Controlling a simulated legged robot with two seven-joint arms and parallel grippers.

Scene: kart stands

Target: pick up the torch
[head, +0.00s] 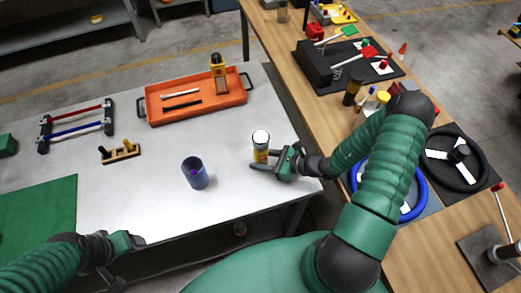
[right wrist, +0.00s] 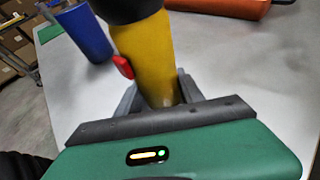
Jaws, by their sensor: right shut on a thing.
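The torch (head: 261,154) stands upright at the right part of the white table, its pale round end facing up. In the right wrist view the torch (right wrist: 148,58) shows a yellow body, a black head and a red switch. My right gripper (head: 264,166) is shut on its yellow body, with a finger on each side; the fingers also show in the right wrist view (right wrist: 157,98). Whether its base touches the table is hidden. My left gripper (head: 122,258) is low at the table's front edge, away from the torch; its jaws are unclear.
A blue cup (head: 195,175) stands left of the torch. An orange tray (head: 228,112) behind holds a yellow-and-black item and two thin tools. A wooden holder (head: 121,152) and a rack (head: 77,128) stand left. A wooden bench (head: 290,75) with wheels and levers runs along the right.

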